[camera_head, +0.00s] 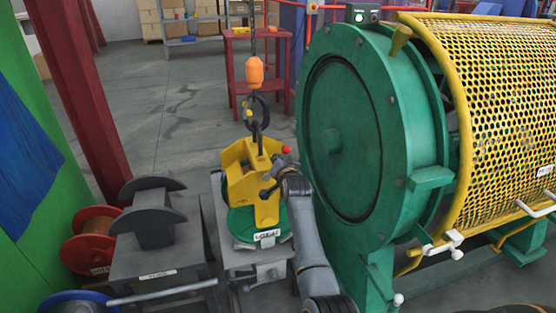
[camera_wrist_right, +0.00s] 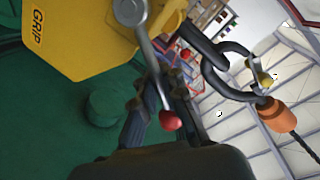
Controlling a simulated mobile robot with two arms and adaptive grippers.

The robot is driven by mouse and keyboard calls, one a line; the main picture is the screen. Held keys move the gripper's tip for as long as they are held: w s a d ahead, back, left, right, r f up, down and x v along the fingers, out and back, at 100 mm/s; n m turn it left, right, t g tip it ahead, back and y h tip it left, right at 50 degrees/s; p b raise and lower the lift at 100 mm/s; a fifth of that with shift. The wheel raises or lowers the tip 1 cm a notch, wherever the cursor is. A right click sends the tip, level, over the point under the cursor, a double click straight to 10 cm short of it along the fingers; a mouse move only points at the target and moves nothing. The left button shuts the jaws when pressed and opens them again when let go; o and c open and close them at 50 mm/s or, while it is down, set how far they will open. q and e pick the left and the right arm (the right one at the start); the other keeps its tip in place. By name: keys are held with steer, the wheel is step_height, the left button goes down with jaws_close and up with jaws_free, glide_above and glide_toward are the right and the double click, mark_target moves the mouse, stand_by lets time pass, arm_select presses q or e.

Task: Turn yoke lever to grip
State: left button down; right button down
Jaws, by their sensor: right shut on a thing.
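The yellow yoke (camera_head: 236,158) hangs below the crane hook (camera_head: 257,128), over a green round part (camera_head: 240,222) on a grey stand. In the right wrist view the yoke (camera_wrist_right: 95,35) shows the word GRIP on its face. A grey lever (camera_wrist_right: 148,55) with a red knob (camera_wrist_right: 170,120) runs from a round pivot on the yoke. My right gripper (camera_head: 270,182) is at the yoke's right side. In the wrist view my right gripper (camera_wrist_right: 160,88) is shut on the lever, near the knob. My left gripper is out of view.
The large green strander drum (camera_head: 345,135) with a yellow mesh guard (camera_head: 500,85) stands close on the right. A grey cradle stand (camera_head: 155,250) and a red spool (camera_head: 92,240) are at left. An orange hook block (camera_head: 255,72) hangs above. Open floor lies behind.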

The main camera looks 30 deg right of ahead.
steer(key=shift+d, duration=0.1)
steer(key=c, duration=1.4)
jaws_free()
steer(key=shift+c, duration=0.2)
steer(key=v, duration=1.2)
steer(key=shift+f, duration=0.1)
